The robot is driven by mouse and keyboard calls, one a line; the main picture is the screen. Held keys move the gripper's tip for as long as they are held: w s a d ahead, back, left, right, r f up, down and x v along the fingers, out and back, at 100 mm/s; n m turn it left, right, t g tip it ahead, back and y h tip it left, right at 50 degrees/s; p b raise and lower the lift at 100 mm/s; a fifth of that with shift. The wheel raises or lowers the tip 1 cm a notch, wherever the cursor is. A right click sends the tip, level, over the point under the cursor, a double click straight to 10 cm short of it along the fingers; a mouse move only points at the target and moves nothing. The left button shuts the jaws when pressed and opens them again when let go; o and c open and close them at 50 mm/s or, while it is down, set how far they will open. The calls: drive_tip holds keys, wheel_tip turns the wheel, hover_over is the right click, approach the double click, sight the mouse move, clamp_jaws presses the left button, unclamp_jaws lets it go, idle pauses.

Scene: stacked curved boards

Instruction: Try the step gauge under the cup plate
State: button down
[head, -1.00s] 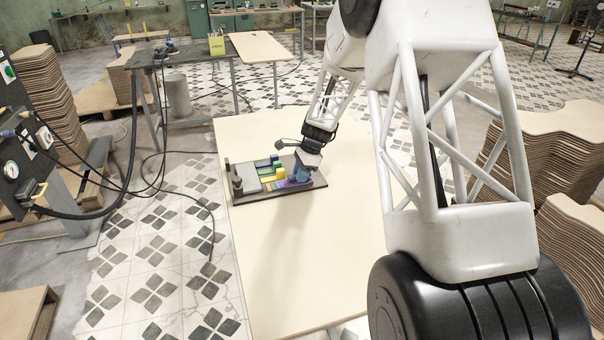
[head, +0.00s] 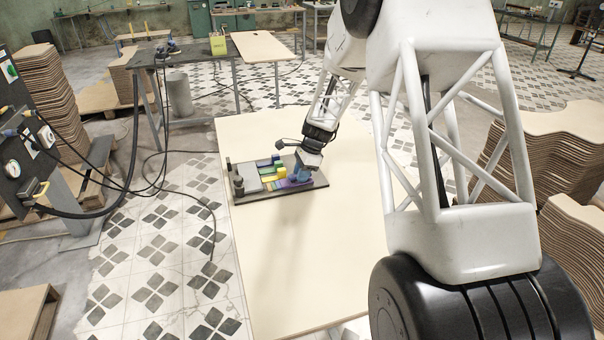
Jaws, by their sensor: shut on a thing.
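A dark base board (head: 262,196) lies on the pale table and carries the small parts. My gripper (head: 298,178) is low over the board's right part, with its bluish fingers shut. A low multicoloured strip (head: 284,184), purple towards its right end, lies right at the fingertips. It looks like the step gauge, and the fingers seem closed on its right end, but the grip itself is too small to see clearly. A flat grey plate (head: 250,185) lies left of the strip. I cannot tell for sure whether it is the cup plate, or whether the strip reaches under anything.
A dark upright post (head: 238,185) stands at the board's left end. The pale table (head: 300,260) is bare in front of the board. A panel with hoses (head: 25,150) stands far left.

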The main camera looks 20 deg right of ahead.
sight(289, 176)
drive_tip(key=shift+a, duration=2.25)
idle(2.8)
drive_tip(key=shift+d, duration=4)
